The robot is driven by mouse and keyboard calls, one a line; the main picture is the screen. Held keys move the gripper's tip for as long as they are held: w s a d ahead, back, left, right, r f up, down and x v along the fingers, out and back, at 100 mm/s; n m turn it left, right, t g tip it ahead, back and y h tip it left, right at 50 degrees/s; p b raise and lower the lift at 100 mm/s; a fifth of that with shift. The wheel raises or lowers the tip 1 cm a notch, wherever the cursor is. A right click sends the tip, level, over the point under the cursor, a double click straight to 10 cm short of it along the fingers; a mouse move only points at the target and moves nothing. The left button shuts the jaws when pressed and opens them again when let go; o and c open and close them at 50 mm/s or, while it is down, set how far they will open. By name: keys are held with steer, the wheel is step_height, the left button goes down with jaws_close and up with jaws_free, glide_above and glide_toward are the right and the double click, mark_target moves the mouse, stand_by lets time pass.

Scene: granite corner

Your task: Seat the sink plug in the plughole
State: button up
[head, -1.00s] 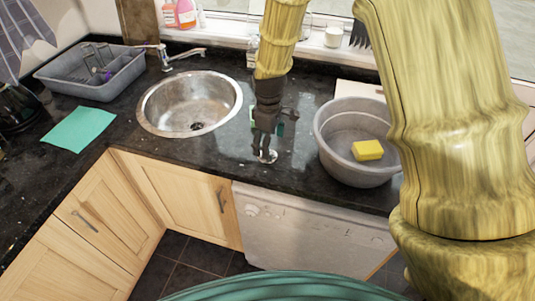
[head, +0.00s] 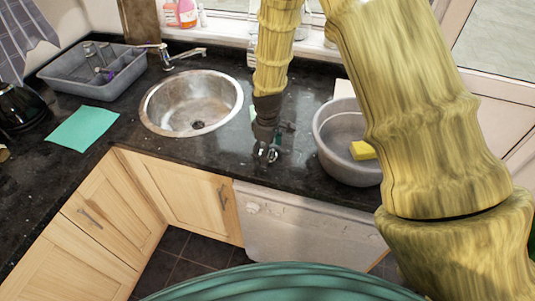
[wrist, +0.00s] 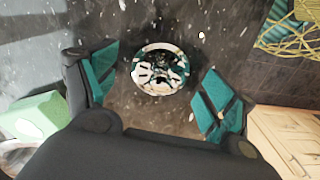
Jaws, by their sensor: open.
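The sink plug is a round, shiny chrome disc (wrist: 160,68) lying on the black granite worktop. In the wrist view it sits between the two teal-padded fingers of my gripper (wrist: 158,88), with gaps on both sides. In the head view my gripper (head: 266,155) points down at the worktop right of the sink, near its front edge, and largely hides the plug. My gripper is open, and its height above the plug is hard to tell. The plughole (head: 198,125) is a dark spot in the bottom of the round steel sink (head: 165,117), left of my gripper.
A grey basin (head: 335,165) with a yellow sponge (head: 362,150) stands close right of my gripper. A green block (wrist: 35,118) lies near it. A tap (head: 180,54) stands behind the sink. A grey rack (head: 75,82) and a teal cloth (head: 82,129) are at left.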

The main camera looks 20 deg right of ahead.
steer(key=shift+c, duration=0.4)
steer(key=c, duration=1)
steer(key=shift+c, duration=0.3)
steer(key=shift+r+b, duration=0.3)
jaws_close()
steer(key=shift+r, duration=0.25)
steer(key=shift+s+a+r+b, duration=0.15)
steer(key=shift+r+b, duration=0.4)
steer(key=shift+b, duration=0.05)
steer(key=shift+s+a+r+b, duration=0.1)
steer(key=shift+a+r+b, duration=0.05)
steer(key=shift+r+b, duration=0.4)
steer(key=s+a+r+b, duration=0.1)
steer(key=s+a+b, duration=0.3)
steer(key=s+a, duration=0.6)
steer(key=shift+s+a+r+b, duration=0.2)
steer(key=shift+s+r+b, duration=0.15)
steer(key=shift+s, duration=0.25)
